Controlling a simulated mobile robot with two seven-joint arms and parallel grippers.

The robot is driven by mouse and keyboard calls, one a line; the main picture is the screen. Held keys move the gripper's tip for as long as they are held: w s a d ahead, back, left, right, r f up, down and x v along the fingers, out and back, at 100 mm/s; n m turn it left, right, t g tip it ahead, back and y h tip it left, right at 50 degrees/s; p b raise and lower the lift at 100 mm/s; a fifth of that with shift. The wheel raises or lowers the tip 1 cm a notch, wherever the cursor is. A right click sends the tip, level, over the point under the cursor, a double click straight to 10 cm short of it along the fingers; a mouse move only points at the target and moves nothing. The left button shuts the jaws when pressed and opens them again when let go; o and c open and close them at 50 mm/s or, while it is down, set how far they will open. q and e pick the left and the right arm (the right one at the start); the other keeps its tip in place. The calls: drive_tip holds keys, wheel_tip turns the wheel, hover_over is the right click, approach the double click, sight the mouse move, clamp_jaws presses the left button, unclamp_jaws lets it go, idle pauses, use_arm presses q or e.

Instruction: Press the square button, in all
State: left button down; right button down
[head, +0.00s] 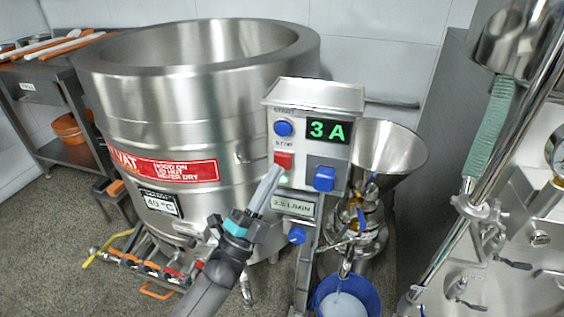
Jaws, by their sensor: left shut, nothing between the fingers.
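The control box (313,97) stands on a post in front of the big steel vat. A red square button (284,157) sits on the left of its panel under a label that seems to read STOP. A round blue button (284,128) is above it. A blue block-shaped control (324,179) is at the panel's lower right. My left gripper (277,168) is shut and empty, its fingertips just below the red button and overlapping its lower edge. I cannot tell whether they touch it. My right gripper is not in view.
The display (328,130) reads 3A. A steel vat (190,110) stands behind the box. A steel funnel (392,148) is to the right, above a blue bucket (347,300) of pale liquid. A lower blue knob (297,236) is on the post. Steel machinery fills the right side.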

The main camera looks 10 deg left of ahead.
use_arm(q)
drive_tip(key=shift+w, duration=0.1)
drive_tip(key=shift+w, duration=0.35)
drive_tip(key=shift+w+b, duration=0.45)
drive_tip(key=shift+b, duration=0.1)
idle(0.8)
drive_tip(key=shift+s, duration=0.1)
drive_tip(key=shift+s+p, duration=0.5)
drive_tip(key=shift+s, duration=0.3)
drive_tip(key=shift+s, duration=0.1)
drive_tip(key=s+p, duration=0.2)
drive_tip(key=s, duration=0.2)
drive_tip(key=shift+s+a, duration=0.1)
drive_tip(key=shift+s, duration=0.3)
